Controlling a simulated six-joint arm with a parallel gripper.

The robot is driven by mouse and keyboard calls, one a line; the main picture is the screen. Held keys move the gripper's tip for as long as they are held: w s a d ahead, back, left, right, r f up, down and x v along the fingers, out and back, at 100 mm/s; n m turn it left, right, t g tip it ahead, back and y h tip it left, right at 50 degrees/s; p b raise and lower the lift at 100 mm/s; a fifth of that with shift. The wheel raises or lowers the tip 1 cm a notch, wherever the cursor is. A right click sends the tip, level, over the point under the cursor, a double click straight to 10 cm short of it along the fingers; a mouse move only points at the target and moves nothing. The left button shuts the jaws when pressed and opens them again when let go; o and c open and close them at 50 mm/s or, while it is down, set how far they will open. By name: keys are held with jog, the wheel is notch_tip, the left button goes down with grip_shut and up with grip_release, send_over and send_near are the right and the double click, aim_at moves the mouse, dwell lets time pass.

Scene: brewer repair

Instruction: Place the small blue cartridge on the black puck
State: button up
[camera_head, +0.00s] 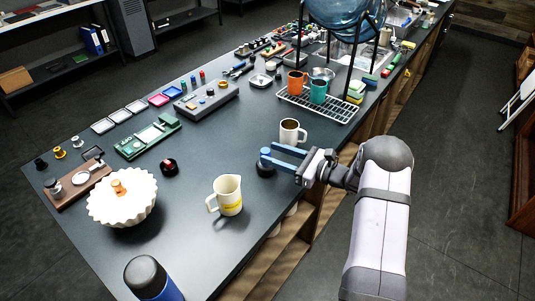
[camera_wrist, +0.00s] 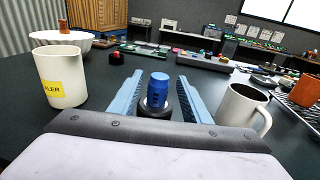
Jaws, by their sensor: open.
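The small blue cartridge (camera_wrist: 158,88) stands upright between my fingers in the wrist view. Its lower end appears to rest on the black puck (camera_wrist: 154,110), which shows as a dark round rim around its base. The puck also shows in the head view (camera_head: 265,171), just beneath my fingertips; there I cannot tell the cartridge apart from my blue fingers. My gripper (camera_wrist: 159,80) is open, with a finger on each side of the cartridge and a visible gap on both sides. In the head view my gripper (camera_head: 267,155) reaches in from the right, low over the counter.
A cream pitcher (camera_head: 228,195) stands in front of the puck, and a white mug (camera_head: 291,132) stands close behind my gripper. A red button (camera_head: 169,167) and a fluted white bowl (camera_head: 122,199) are to the left. The counter (camera_head: 213,160) between is clear.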

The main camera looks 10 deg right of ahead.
jog(key=b+v, duration=0.2)
jog(key=v, duration=0.6)
jog(key=shift+s+d, duration=0.25)
jog(key=s+a+n+g, duration=0.2)
jog(key=a, duration=0.1)
jog(key=s+a+f+n+g, duration=0.1)
jog(key=s+a+n+g, duration=0.1)
jog(key=s, duration=0.1)
jog(key=s+a+n+g, duration=0.2)
jog(key=s+a, duration=0.1)
jog(key=shift+a+f+h, duration=0.25)
jog(key=shift+a+h, duration=0.1)
jog(key=shift+h, duration=0.05)
jog(key=s+a+f+n+g+h, duration=0.1)
jog(key=s+f+n+g+h, duration=0.15)
jog(key=s+n+h, duration=0.4)
jog(key=s+f+n+g+h, duration=0.1)
jog(key=s+n+g, duration=0.3)
jog(key=s, duration=0.6)
jog(key=s+d+n+t+h, duration=0.2)
jog(key=s+d+n+h, duration=0.2)
jog(key=n, duration=0.5)
jog(key=shift+d+f+h, duration=0.25)
jog(key=shift+d+h, duration=0.5)
jog(key=shift+d, duration=0.15)
